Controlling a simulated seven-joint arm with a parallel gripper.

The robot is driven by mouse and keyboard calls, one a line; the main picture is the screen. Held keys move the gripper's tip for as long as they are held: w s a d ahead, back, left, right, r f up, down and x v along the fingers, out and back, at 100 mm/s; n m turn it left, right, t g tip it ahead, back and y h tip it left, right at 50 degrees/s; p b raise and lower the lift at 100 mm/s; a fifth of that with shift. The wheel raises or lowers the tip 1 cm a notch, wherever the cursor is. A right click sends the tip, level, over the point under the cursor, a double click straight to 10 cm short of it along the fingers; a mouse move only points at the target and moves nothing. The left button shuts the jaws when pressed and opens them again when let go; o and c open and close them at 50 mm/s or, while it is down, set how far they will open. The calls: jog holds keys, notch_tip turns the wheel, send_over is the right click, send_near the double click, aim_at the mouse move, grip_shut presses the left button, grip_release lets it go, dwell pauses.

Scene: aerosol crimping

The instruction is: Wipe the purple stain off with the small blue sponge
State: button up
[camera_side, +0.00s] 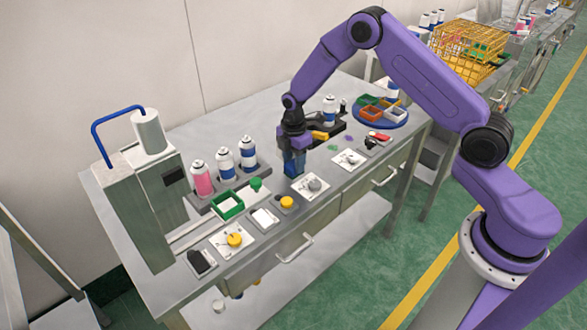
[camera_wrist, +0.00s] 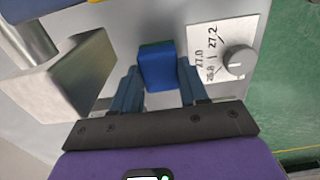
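The small blue sponge (camera_wrist: 157,66) is between my two blue fingers in the wrist view. In the side view its dark blue shape (camera_side: 293,166) shows at the fingertips, low over the bench's front part. My gripper (camera_side: 294,163) points down with a finger on each side of the sponge. I cannot tell whether the fingers press on it or whether it is lifted. A small purple stain (camera_side: 333,147) is on the bench to the right of my gripper, apart from it. The stain does not show in the wrist view.
A green patch (camera_side: 345,139) lies near the stain. A white plate with a grey knob (camera_side: 313,184) is just right of my gripper; another knob plate (camera_side: 349,158) is farther right. A can rack (camera_side: 222,180) stands left, a blue round tray (camera_side: 381,118) back right.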

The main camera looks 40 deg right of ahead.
aim_at(294, 164)
dwell(0.3)
jog(key=shift+r, duration=2.5)
jog(key=shift+o, duration=0.3)
jog(key=shift+c, duration=1.4)
jog(key=shift+r, duration=0.2)
notch_tip(294, 164, up, 7)
jog(key=d, duration=2.2)
jog(key=shift+d+f, duration=0.15)
jog(key=shift+f, duration=2.45)
jog(key=shift+d+f, duration=0.15)
jog(key=shift+f, duration=2.45)
